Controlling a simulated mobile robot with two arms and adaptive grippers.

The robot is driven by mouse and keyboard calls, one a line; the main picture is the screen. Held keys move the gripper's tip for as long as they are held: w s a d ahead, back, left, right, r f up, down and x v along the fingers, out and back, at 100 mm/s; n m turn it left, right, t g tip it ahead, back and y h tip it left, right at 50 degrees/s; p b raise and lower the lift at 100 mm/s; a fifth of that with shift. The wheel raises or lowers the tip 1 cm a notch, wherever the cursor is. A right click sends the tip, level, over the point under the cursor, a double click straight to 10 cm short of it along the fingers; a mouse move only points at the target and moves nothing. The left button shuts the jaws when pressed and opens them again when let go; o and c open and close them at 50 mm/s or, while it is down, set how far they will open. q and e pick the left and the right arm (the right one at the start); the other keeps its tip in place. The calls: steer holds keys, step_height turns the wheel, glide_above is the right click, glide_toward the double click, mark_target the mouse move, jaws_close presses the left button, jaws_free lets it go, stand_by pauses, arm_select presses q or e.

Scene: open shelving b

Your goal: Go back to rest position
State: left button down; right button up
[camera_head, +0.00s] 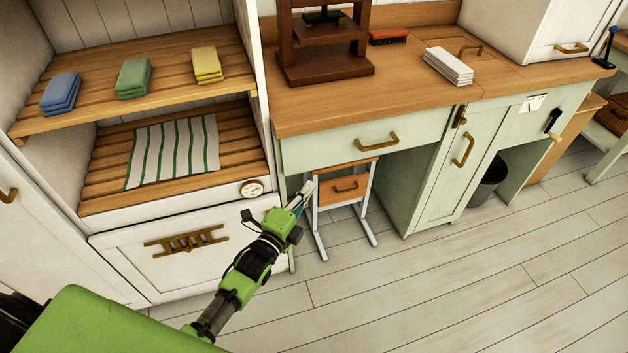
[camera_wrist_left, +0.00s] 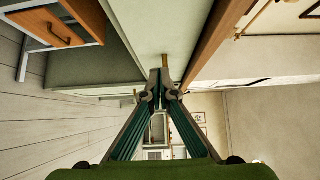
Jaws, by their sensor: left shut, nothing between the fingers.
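My left gripper (camera_head: 303,196) is at the end of the green arm in the head view, in front of the green counter (camera_head: 330,152) and beside the small stool with an orange drawer (camera_head: 345,190). In the left wrist view its two teal fingers (camera_wrist_left: 165,82) meet at the tips. It is shut and empty. The counter's wooden top edge (camera_wrist_left: 222,40) runs close by on the right of that view. My right gripper is in neither view.
Open shelving at left holds blue (camera_head: 61,92), green (camera_head: 133,78) and yellow (camera_head: 207,65) folded cloths above a striped towel (camera_head: 175,150). A dark bin (camera_head: 488,182) stands under the counter. White floorboards (camera_head: 450,285) are clear at the lower right.

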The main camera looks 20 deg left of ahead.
arm_select(q)
steer(key=s+a+f+n+g+y, duration=0.1)
steer(key=s+f+n+g, duration=0.2)
steer(key=s+f, duration=0.5)
steer(key=s+f+n+g, duration=0.2)
steer(key=s+f+n, duration=0.15)
steer(key=f, duration=0.85)
steer(key=s+a+f+n+g+y, duration=0.1)
steer(key=s+f+n+g, duration=0.15)
steer(key=s+f, duration=0.6)
steer(key=s+f+n+g, duration=0.2)
steer(key=s+f, duration=0.3)
steer(key=s, duration=0.5)
steer(key=s+f+n+g, duration=0.3)
steer(key=s+f, duration=0.3)
steer(key=s, duration=0.5)
steer(key=s+a+f+n+g, duration=0.1)
steer(key=s+f+n+g, duration=0.2)
steer(key=s+f, duration=0.3)
steer(key=s+g, duration=0.1)
steer(key=s, duration=0.4)
steer(key=shift+s+y, duration=0.2)
steer(key=shift+y, duration=0.2)
steer(key=shift+a+f, duration=0.1)
